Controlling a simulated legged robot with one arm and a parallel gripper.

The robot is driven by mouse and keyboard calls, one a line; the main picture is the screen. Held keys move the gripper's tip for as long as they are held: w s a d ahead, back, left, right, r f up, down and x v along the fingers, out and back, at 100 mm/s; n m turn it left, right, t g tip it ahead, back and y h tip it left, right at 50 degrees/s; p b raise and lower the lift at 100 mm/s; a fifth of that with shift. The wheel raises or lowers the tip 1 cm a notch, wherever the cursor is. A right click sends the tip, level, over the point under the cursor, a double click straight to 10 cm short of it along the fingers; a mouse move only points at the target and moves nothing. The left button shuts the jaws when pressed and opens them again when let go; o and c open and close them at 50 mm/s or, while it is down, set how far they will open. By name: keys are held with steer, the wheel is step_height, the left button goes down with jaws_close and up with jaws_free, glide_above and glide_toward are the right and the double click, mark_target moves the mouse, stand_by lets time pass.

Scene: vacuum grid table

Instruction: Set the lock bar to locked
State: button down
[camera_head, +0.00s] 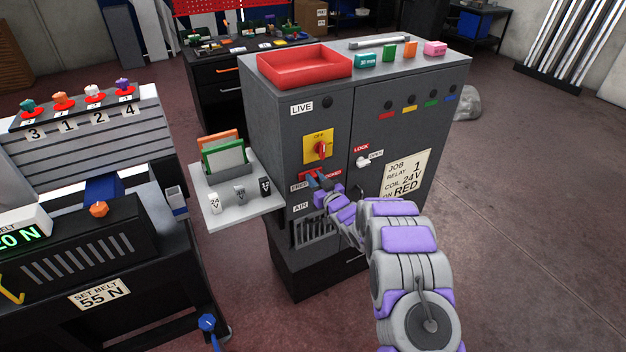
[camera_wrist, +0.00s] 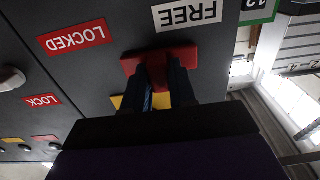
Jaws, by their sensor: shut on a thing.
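The red lock bar (camera_head: 307,174) is on the front of the grey cabinet, below the yellow switch plate. In the wrist view, which is upside down, the lock bar (camera_wrist: 132,66) lies beside the white FREE label (camera_wrist: 188,13). The red LOCKED label (camera_wrist: 75,38) is off to the left there, clear of the bar. My gripper (camera_head: 316,181) reaches the cabinet front, and its dark fingers (camera_wrist: 163,72) are shut on the bar. The fingers hide part of the bar, and my gripper covers part of the LOCKED label (camera_head: 333,173) in the head view.
A red rotary switch (camera_head: 321,149) on a yellow plate sits just above the bar. A white knob (camera_head: 363,162) between LOCK and OPEN labels is to the right. A side shelf (camera_head: 244,207) with small labelled parts juts out on the left.

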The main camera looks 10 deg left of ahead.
mark_target(322, 167)
steer(key=w+d+p, duration=0.1)
steer(key=d, duration=0.1)
steer(key=w+d+p, duration=0.1)
steer(key=d, duration=0.1)
steer(key=shift+w, duration=0.4)
steer(key=c, duration=1)
jaws_free()
steer(key=p+v, duration=0.2)
steer(key=v, duration=1.5)
steer(key=shift+s+p, duration=0.2)
steer(key=shift+p, duration=0.1)
steer(key=shift+w+d, duration=0.1)
steer(key=shift+d, duration=0.1)
